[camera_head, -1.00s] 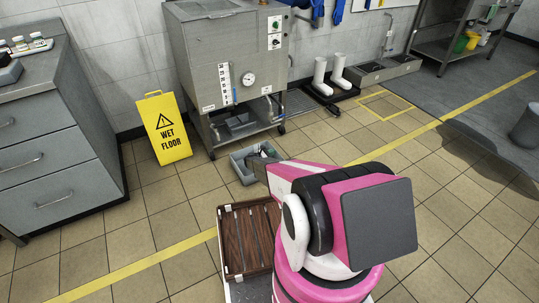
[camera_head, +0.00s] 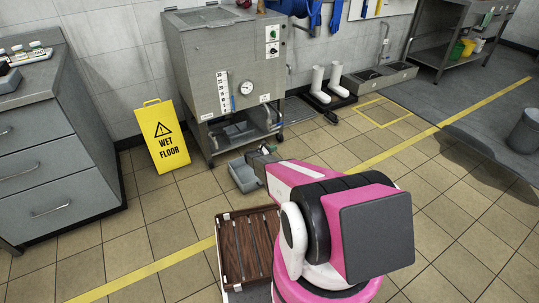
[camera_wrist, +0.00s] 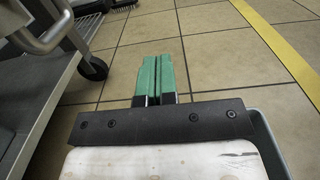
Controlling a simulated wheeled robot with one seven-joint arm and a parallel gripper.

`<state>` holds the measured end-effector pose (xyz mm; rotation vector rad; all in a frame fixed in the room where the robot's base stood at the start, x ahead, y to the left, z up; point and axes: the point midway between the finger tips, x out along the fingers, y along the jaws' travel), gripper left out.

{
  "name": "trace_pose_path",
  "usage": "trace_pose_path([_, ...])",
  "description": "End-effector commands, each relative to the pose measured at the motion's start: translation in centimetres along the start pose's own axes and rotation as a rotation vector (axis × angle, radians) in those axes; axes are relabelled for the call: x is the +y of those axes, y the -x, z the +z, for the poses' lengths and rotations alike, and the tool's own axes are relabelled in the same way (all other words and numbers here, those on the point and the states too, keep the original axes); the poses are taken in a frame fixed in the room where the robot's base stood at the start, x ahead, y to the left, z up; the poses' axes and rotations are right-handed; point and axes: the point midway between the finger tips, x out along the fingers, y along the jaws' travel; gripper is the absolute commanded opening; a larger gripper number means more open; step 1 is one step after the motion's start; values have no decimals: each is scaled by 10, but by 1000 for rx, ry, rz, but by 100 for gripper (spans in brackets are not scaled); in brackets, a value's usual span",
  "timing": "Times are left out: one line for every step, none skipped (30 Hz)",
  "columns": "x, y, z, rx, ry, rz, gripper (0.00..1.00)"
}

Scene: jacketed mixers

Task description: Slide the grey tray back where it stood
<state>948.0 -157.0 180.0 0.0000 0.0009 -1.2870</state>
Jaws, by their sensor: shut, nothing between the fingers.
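The grey tray (camera_head: 240,175) stands on the tiled floor just in front of the steel jacketed mixer (camera_head: 222,75). My gripper (camera_head: 264,151) is at the tray's back right side and hides part of it. In the wrist view, my gripper's green fingers (camera_wrist: 160,74) are pressed together and empty, pointing over bare floor tiles. A grey tray rim (camera_wrist: 270,145) shows at the lower right, beside and below my gripper. I cannot tell whether my gripper touches the tray.
Another grey container (camera_head: 238,131) sits on the mixer's lower shelf. A caster (camera_wrist: 93,68) is left of my fingers. A yellow wet floor sign (camera_head: 163,136) stands left of the mixer. White boots (camera_head: 320,85) stand at the back.

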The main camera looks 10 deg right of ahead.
Motion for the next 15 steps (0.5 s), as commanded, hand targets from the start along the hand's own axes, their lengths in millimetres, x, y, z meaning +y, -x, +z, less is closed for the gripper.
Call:
trace_pose_path([1,-13,-1,0,-1,-1,0])
trace_pose_path([1,-20,-1,0,-1,-1,0])
trace_pose_path([1,-28,-1,-1,0,0,0])
trace_pose_path([2,-34,-1,-1,0,0,0])
trace_pose_path([1,-40,-1,-1,0,-1,0])
trace_pose_path([1,-49,-1,-1,-1,-1,0])
trace_pose_path([1,-56,-1,0,-1,-1,0])
trace_pose_path([2,-62,-1,0,-1,0,0])
trace_pose_path([1,-70,-1,-1,-1,0,0])
trace_pose_path([1,-77,-1,-1,0,-1,0])
trace_pose_path([1,-84,-1,-1,0,-1,0])
trace_pose_path([2,-92,-1,-1,0,0,0])
trace_pose_path([2,-98,-1,-1,-1,0,0])
trace_pose_path([2,-104,-1,0,-1,0,0])
trace_pose_path([2,-113,-1,-1,-1,-1,0])
